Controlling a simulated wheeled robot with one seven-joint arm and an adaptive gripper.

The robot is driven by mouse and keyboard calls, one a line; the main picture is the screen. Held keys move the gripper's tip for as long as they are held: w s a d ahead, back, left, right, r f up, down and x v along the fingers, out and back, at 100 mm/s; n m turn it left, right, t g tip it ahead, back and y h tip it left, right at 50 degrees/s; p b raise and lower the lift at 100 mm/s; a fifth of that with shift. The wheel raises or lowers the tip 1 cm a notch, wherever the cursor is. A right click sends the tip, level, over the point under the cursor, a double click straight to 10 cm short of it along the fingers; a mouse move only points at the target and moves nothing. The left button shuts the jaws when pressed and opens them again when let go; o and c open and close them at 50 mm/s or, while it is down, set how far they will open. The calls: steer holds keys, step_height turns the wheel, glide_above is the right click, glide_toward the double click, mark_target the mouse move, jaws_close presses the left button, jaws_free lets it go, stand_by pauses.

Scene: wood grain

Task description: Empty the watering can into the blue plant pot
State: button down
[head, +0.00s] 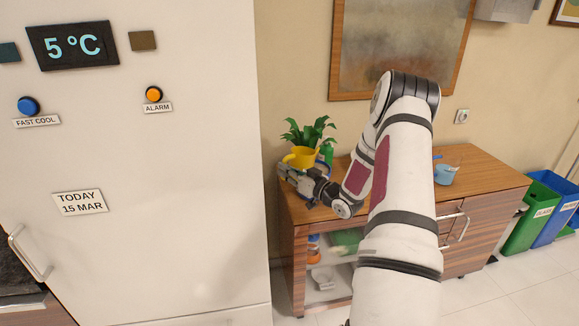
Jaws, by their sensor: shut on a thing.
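A yellow vessel (302,158), which looks like the watering can, is at the left end of the wooden cabinet top, in front of a leafy green plant (308,132). My gripper (287,171) is at its lower left and is shut on it; the fingertips are small and the exact grip is hard to see. A bit of blue (323,169) shows just right of the yellow vessel, perhaps part of the blue plant pot; the rest is hidden behind the vessel and my wrist. I cannot tell whether the vessel is tilted or touches the pot.
A green bottle (327,150) stands close behind the yellow vessel. A light blue container (444,174) is on the right of the cabinet top (485,172). A tall white fridge (140,230) stands close on the left. Green (531,215) and blue (558,218) bins are at far right.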

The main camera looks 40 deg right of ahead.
mark_target(286, 157)
steer(key=shift+r+m+p, duration=0.6)
steer(key=shift+r+p, duration=0.05)
steer(key=shift+r, duration=0.2)
steer(key=shift+r+m+p, duration=0.5)
steer(key=shift+p, duration=0.15)
steer(key=shift+d, duration=0.1)
steer(key=shift+d+r+m+p, duration=0.15)
steer(key=shift+r+m+p, duration=0.45)
steer(key=shift+m, duration=0.1)
